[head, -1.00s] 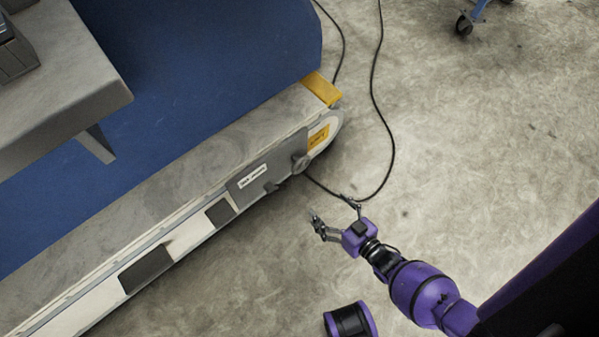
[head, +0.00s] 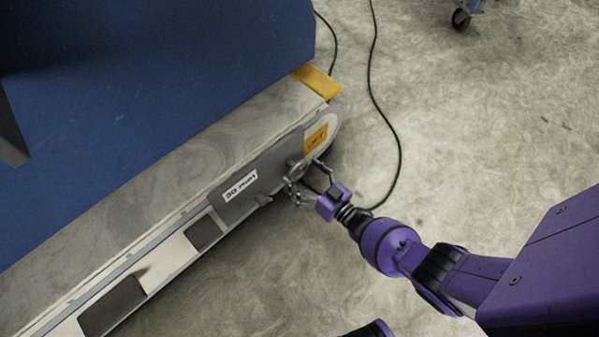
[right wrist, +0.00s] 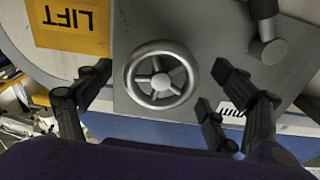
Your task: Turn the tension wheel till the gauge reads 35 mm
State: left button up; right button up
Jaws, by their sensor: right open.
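The tension wheel (right wrist: 161,80) is a grey spoked handwheel on a grey plate, facing the right wrist camera. In the head view the wheel (head: 296,169) is small and partly behind the fingers. The gauge label (head: 240,185) on the same plate appears to read 30 mm; in the right wrist view the gauge (right wrist: 232,112) is mostly hidden by a finger. My right gripper (head: 306,174) is open in front of the wheel. In the right wrist view its fingers (right wrist: 162,92) stand on either side of the wheel, with visible gaps to the rim.
A grey lever (right wrist: 268,47) projects from the plate beside the wheel. A yellow LIFT label (right wrist: 70,22) is on its other side. The long conveyor-like frame (head: 160,178) carries a yellow end block (head: 317,80). A black cable (head: 392,130) lies on the otherwise open concrete floor at right.

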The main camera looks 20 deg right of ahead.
jog(key=shift+w+a, duration=0.2)
jog(key=shift+w, duration=0.35)
jog(key=c, duration=1.2)
pick_arm(q)
jog(key=shift+w+d+f, duration=0.1)
jog(key=shift+w+f, duration=0.05)
jog(key=shift+w, duration=0.25)
pick_arm(e)
jog(key=shift+o, duration=0.2)
pick_arm(q)
jog(key=shift+s+f, duration=0.1)
pick_arm(e)
jog(key=shift+n, duration=0.3)
jog(key=n+b, duration=0.1)
jog(key=n, duration=0.2)
jog(key=shift+w+d+n+b, duration=0.1)
jog(key=shift+n+b, duration=0.2)
jog(key=shift+b, duration=0.05)
jog(key=n+b, duration=0.1)
jog(key=n, duration=0.2)
jog(key=shift+d, duration=0.1)
pick_arm(q)
jog(key=shift+b+x, duration=0.5)
jog(key=shift+x, duration=0.65)
pick_arm(e)
jog(key=shift+r+n, duration=0.15)
jog(key=shift+n, duration=1.55)
pick_arm(q)
jog(key=shift+w, duration=0.2)
